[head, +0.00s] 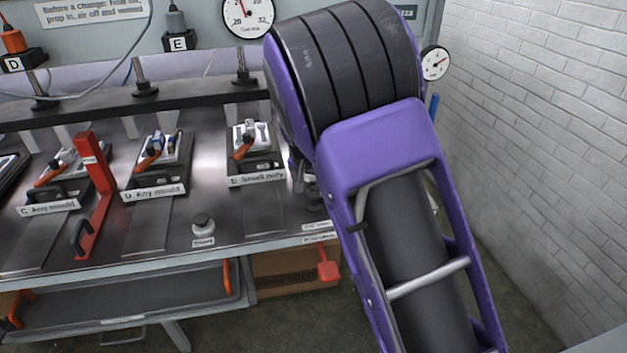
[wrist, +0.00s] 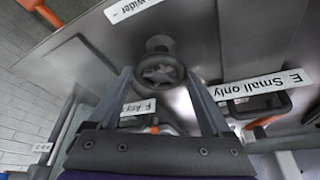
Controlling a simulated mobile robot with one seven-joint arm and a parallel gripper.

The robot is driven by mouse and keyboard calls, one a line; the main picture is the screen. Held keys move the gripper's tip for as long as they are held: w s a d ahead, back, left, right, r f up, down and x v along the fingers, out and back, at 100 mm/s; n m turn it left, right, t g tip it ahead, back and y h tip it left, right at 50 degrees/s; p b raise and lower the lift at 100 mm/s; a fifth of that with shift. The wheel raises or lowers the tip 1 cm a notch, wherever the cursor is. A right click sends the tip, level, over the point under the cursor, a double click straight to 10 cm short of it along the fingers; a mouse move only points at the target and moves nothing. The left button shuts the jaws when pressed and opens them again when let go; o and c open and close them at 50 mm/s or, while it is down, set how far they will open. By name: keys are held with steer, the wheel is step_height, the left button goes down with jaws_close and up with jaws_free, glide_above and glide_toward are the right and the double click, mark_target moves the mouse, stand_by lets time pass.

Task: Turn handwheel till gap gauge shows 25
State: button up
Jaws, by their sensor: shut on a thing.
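The handwheel (wrist: 160,72) is a small dark spoked wheel on the grey metal bench, between the two fingers of my gripper (wrist: 160,78) in the wrist view. My gripper is shut on the handwheel. In the head view, my purple arm hides the gripper and most of that spot. A white dial gauge (head: 248,15), likely the gap gauge, is cut off by the top edge, with 20 and 32 legible. Its needle points up, slightly left; I cannot read an exact value. A label ending in "wider" (wrist: 130,8) lies beyond the wheel.
A second dial (head: 435,63) shows right of my arm. Mould stations, including "E. Small only" (head: 257,178) and "D. A red lever (head: 97,190) stands between stations. A white brick wall (head: 545,120) bounds the right side.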

steer(key=shift+d+m+h, duration=0.25)
steer(key=shift+m+h, duration=0.05)
steer(key=shift+m, duration=0.3)
steer(key=o, duration=1.2)
steer(key=shift+c, duration=0.2)
steer(key=shift+s+a+r, duration=0.1)
steer(key=shift+a+r, duration=0.05)
steer(key=p+v, duration=0.1)
steer(key=v, duration=1.6)
steer(key=shift+p, duration=0.3)
steer(key=shift+d+r, duration=0.1)
steer(key=shift+d, duration=0.1)
